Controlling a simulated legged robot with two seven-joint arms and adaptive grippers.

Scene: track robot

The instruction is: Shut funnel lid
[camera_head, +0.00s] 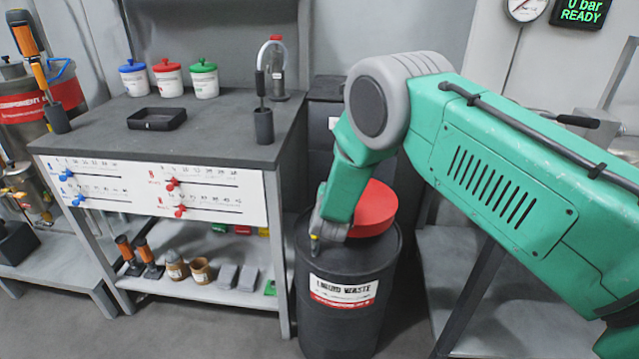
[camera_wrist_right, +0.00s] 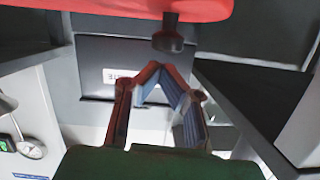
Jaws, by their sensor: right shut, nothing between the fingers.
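The red round funnel piece (camera_head: 376,212) sits on top of the black liquid waste drum (camera_head: 345,305), partly hidden behind my right forearm. I cannot tell from the head view whether its lid is open or shut. My right gripper (camera_head: 316,240) is low at the left side of the red piece, just above the drum top, its fingers mostly hidden. In the right wrist view, the gripper (camera_wrist_right: 156,70) is shut and empty, its fingertips meeting. A red surface (camera_wrist_right: 150,8) with a dark knob-like part (camera_wrist_right: 172,36) shows just beyond the fingertips.
A grey workbench (camera_head: 210,125) stands left of the drum, holding several lidded tubs (camera_head: 168,80) and a black tray (camera_head: 157,119). A dark cabinet (camera_head: 325,110) is behind the drum. Grey floor (camera_head: 200,325) is clear in front.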

